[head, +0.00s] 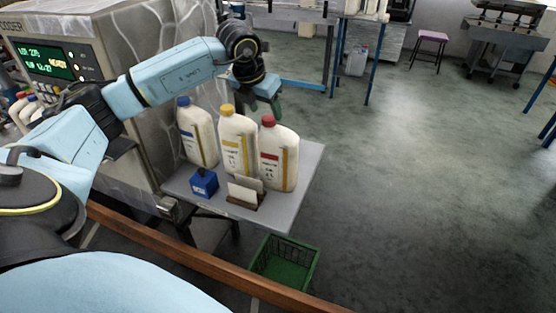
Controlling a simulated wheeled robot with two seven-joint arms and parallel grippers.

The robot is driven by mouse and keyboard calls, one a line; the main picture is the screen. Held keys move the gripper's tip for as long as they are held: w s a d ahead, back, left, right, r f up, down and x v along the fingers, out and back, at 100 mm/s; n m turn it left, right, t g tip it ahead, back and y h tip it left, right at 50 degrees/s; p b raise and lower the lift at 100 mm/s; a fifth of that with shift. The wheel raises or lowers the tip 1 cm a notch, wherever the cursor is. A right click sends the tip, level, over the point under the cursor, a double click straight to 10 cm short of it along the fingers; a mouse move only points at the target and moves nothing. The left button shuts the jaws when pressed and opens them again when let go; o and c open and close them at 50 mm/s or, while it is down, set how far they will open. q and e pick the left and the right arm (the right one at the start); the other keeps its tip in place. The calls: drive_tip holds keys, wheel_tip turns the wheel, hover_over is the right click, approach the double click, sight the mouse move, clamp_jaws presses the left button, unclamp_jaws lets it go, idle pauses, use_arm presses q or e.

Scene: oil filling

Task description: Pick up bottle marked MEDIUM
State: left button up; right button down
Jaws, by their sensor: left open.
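Three cream bottles stand upright in a row on a small grey table (283,211). The left one has a blue cap (199,135), the middle one a yellow cap (237,143), the right one a red cap (279,158). Each has a label, but the print is too small for me to tell which says MEDIUM. My right gripper is not in view.
A blue box (204,183) and a card holder (246,194) stand in front of the bottles. A grey machine with a green display (48,62) rises at the left. A green crate (285,262) sits below the table.

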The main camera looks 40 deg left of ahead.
use_arm(q)
drive_tip(key=x, duration=0.2)
drive_tip(key=shift+w+f, duration=0.2)
clamp_jaws()
drive_tip(key=shift+a+r, duration=0.1)
drive_tip(key=shift+r, duration=0.05)
